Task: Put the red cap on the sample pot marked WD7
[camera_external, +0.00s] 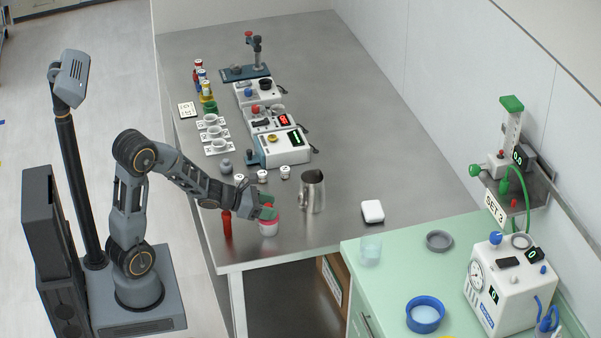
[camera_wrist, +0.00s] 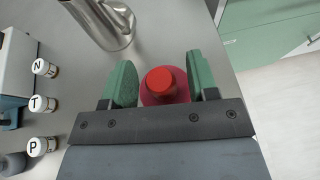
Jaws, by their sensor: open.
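A bright red round top (camera_wrist: 160,82) sits on a wider crimson round body in the wrist view, between the two green fingers of my gripper (camera_wrist: 162,84). In the external view the same item is a small pink-and-white pot (camera_external: 268,229) with red at its top, near the table's front edge. My gripper (camera_external: 267,206) is open around its upper part. I cannot tell whether the fingers touch it, or whether the bright red top is a separate cap. No WD7 mark is readable. A red upright object (camera_external: 227,226) stands left of the pot.
A metal jug (camera_external: 312,191) stands just behind and right of the pot. Three small white-capped pots marked N (camera_wrist: 45,68), T (camera_wrist: 43,103) and P (camera_wrist: 42,146) stand behind. Instruments (camera_external: 284,147) line the table further back. A white box (camera_external: 372,211) lies at right.

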